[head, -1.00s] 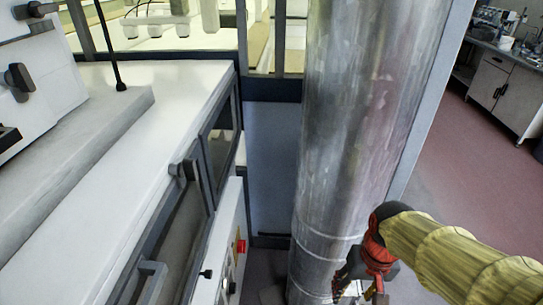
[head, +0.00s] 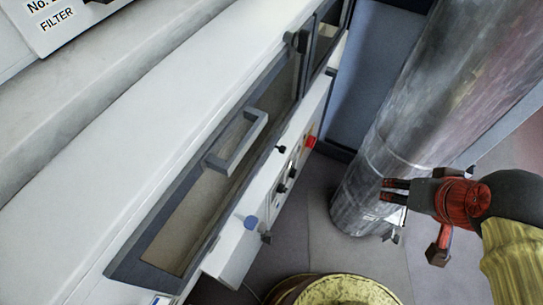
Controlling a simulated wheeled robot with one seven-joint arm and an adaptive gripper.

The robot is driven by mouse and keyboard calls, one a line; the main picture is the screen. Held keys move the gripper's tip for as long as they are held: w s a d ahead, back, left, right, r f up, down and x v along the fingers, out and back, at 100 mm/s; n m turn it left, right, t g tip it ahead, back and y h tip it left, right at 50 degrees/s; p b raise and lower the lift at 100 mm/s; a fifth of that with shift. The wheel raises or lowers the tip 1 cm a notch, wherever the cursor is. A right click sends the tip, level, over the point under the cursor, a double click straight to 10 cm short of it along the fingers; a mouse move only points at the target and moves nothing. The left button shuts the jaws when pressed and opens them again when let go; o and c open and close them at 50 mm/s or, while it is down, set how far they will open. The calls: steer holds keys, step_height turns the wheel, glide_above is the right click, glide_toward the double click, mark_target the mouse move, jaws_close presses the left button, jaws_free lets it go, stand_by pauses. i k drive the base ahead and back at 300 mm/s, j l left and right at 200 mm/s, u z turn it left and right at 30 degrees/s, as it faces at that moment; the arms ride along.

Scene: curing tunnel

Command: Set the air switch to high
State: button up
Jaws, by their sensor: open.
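A narrow white control panel (head: 236,256) runs along the lower front of the white machine. It carries a red button (head: 310,142), small black knobs (head: 281,188) and a blue knob (head: 250,222). Labels are too small to read, so I cannot tell which control is the air switch or how it is set. My gripper (head: 384,190) is open and empty at the right, its fingers pointing left toward the panel. It is apart from the panel and appears in front of the metal duct.
A large shiny metal duct (head: 420,105) stands right of the machine, close to my gripper in the picture. A glazed door with a grey handle (head: 236,142) lies above the panel. Grey floor (head: 312,235) shows between panel and duct.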

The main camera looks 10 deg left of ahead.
mark_target(281, 189)
steer(key=u, duration=1)
